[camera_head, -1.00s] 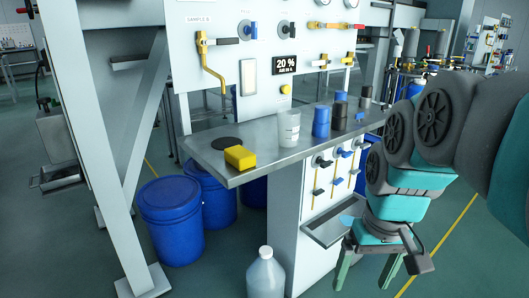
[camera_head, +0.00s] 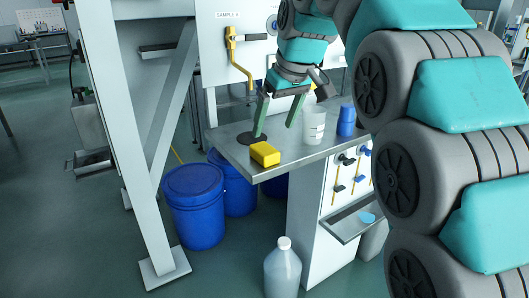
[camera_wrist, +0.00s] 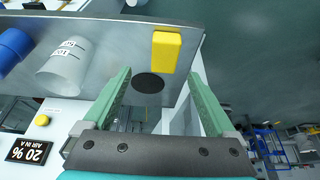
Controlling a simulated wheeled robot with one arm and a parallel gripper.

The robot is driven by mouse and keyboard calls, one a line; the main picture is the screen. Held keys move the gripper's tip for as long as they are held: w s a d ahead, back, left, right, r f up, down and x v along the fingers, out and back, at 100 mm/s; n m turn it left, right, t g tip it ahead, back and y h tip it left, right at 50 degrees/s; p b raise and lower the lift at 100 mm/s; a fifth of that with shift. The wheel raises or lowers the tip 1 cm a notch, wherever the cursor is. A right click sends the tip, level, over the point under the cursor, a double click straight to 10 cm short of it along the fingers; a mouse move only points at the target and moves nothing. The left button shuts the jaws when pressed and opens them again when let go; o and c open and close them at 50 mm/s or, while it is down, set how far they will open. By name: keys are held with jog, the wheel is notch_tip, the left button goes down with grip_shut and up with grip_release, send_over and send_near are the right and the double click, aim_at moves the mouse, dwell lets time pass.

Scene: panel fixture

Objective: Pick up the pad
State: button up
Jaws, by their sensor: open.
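A yellow sponge-like block (camera_head: 265,153) lies near the left front corner of the grey metal shelf (camera_head: 300,152). A thin black disc (camera_head: 244,138) lies flat behind it. I cannot tell for sure which of the two is the pad. My gripper (camera_head: 274,131) points down over the shelf, open and empty, just behind the block. In the head view its left finger partly covers the disc. In the wrist view, the disc (camera_wrist: 149,83) shows between the open fingers (camera_wrist: 160,74), and the block (camera_wrist: 166,50) lies just beyond the fingertips.
A translucent beaker (camera_head: 314,125) and a blue container (camera_head: 346,121) stand to the right of my gripper. The upright panel (camera_head: 230,70) with a yellow pipe (camera_head: 240,70) rises behind the shelf. Blue drums (camera_head: 195,205) and a jug (camera_head: 283,270) stand on the floor.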

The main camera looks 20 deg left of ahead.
aim_at(265, 148)
jog(key=shift+s+p+x, duration=0.15)
jog(key=shift+x, duration=1.1)
jog(key=shift+s+p+x, duration=0.2)
jog(key=shift+x, duration=1)
jog(key=shift+s+p+x, duration=0.15)
jog(key=shift+x, duration=1.1)
jog(key=c, duration=1.4)
jog(key=shift+r, duration=0.1)
jog(key=shift+r+b, duration=0.3)
jog(key=shift+r, duration=1.25)
jog(key=s+d, duration=0.3)
jog(key=d, duration=0.1)
jog(key=s+d+r+b, duration=0.1)
jog(key=s+d, duration=0.2)
jog(key=s, duration=0.1)
jog(key=s+d+b, duration=0.1)
jog(key=s+d, duration=0.3)
jog(key=shift+d+r, duration=0.3)
